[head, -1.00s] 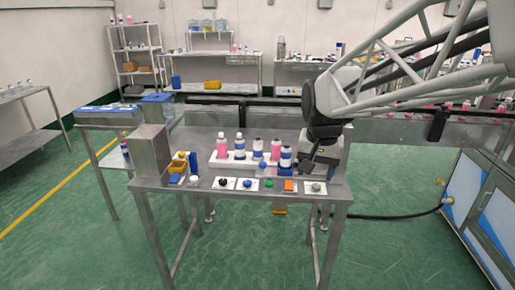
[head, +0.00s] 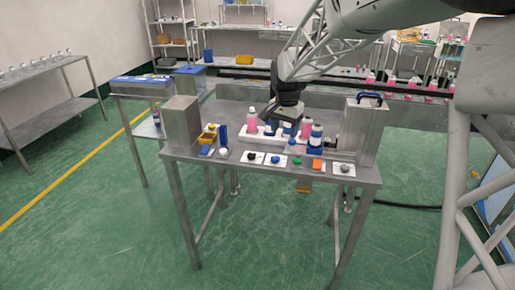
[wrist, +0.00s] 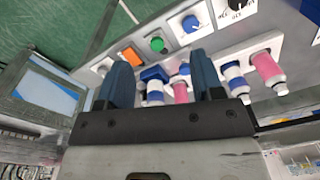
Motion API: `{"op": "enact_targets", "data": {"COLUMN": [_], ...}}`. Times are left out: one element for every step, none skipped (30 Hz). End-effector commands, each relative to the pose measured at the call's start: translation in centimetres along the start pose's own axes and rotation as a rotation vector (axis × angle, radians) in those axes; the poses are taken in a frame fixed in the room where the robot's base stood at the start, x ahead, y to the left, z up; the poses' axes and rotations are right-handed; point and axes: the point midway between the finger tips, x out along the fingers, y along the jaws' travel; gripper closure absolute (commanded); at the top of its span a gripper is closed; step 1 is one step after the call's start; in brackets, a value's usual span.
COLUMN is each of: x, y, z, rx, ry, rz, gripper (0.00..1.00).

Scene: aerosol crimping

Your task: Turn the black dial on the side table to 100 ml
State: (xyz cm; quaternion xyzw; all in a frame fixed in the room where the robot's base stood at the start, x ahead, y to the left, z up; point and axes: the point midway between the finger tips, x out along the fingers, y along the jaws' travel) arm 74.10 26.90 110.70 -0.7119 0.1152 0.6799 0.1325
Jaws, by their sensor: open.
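The black dial (head: 251,157) sits on a white card near the front edge of the steel side table (head: 200,166), left of a blue dial (head: 276,160). In the wrist view the black dial (wrist: 237,4) is cut by the top edge, and its scale is too small to read. My gripper (wrist: 163,66) is open, with two dark blue fingers apart. In the head view my gripper (head: 280,123) is over the row of bottles, behind and a little right of the black dial. It does not touch the dial.
Pink and blue-white bottles (head: 252,120) stand in a white rack behind the dials. A green button (head: 298,161), an orange switch (head: 317,164) and a grey knob (head: 343,168) lie right of the blue dial. Steel boxes (head: 182,124) stand at both table ends.

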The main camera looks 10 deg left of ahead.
Motion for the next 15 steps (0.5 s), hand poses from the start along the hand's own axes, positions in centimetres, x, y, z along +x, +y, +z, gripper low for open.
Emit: {"op": "enact_targets", "data": {"x": [0.9, 1.3, 1.8, 2.3, 2.7, 3.3, 3.8, 4.2, 4.9, 5.3, 5.8, 6.4, 6.8, 7.2, 7.7], "y": [-1.3, -2.0, -3.0, -3.7, -4.5, -5.5, -6.2, -6.9, -7.9, -8.6, -9.3, -10.2, -10.7, -11.3, -12.1], "z": [-0.4, -0.6, -0.8, -1.0, -1.1, -1.4, -1.5, -1.7, -1.8, -1.9, -2.0, -2.1, -2.2, -2.3, -2.4], "rx": [0.005, 0.010, 0.016, 0.021, 0.025, 0.031, 0.037, 0.042, 0.047, 0.053, 0.057, 0.062, 0.068, 0.071, 0.076], "ry": [-0.005, -0.007, -0.010, -0.012, -0.014, -0.017, -0.019, -0.021, -0.023, -0.025, -0.027, -0.029, -0.031, -0.032, -0.033], "rz": [0.004, 0.005, 0.007, 0.009, 0.010, 0.012, 0.014, 0.016, 0.018, 0.020, 0.021, 0.023, 0.025, 0.026, 0.027], "gripper": [0.39, 0.39, 0.39, 0.39, 0.39, 0.39, 0.39, 0.39, 0.39, 0.39, 0.39, 0.39, 0.39, 0.39, 0.39]}}
